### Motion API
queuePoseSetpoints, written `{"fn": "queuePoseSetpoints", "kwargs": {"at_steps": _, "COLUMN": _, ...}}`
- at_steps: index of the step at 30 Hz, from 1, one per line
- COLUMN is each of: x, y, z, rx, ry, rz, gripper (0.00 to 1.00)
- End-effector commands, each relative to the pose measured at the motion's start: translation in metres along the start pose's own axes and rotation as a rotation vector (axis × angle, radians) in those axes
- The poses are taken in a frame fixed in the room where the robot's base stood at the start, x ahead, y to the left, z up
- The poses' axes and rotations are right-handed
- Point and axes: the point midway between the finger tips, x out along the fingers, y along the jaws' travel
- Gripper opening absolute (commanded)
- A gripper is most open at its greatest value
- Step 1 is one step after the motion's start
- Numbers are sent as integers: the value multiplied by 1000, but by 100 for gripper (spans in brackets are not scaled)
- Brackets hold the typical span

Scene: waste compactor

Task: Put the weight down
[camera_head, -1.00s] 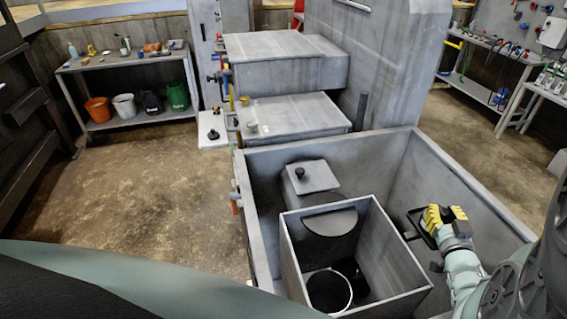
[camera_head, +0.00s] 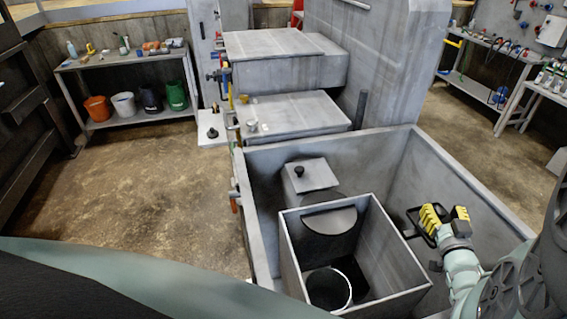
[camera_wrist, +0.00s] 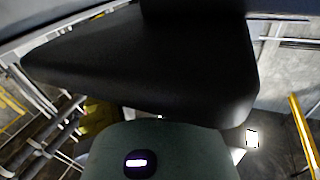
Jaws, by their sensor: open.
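My gripper (camera_head: 446,212), with yellow and black fingers, is at the right in the head view. It is open, with a gap between its fingers, over the right side of the large grey bin (camera_head: 262,232). A dark frame-like piece (camera_head: 413,222) shows just left of the fingers; I cannot tell whether it touches them. No thing is clearly recognisable as the weight. A grey block with a black knob (camera_head: 313,177) sits in the bin's far left part. The wrist view is mostly filled by a large dark shape (camera_wrist: 150,65), which I cannot identify.
An open-topped inner box (camera_head: 395,303) stands in the bin and holds a dark round container (camera_head: 329,290) with a pale rim. Grey compactor blocks (camera_head: 290,112) rise behind. A shelf with several buckets (camera_head: 140,118) is at the far left. The floor at left is clear.

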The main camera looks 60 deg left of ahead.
Motion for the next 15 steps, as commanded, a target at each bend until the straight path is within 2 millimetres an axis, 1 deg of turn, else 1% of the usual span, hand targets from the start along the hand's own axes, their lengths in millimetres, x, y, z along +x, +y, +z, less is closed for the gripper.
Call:
{"fn": "queuePoseSetpoints", "kwargs": {"at_steps": 5, "x": -13, "y": 0, "z": 2, "rx": -1, "ry": -4, "rz": 1, "gripper": 51}}
{"fn": "queuePoseSetpoints", "kwargs": {"at_steps": 15, "x": -50, "y": -2, "z": 2, "rx": -1, "ry": -2, "rz": -5, "gripper": 51}}
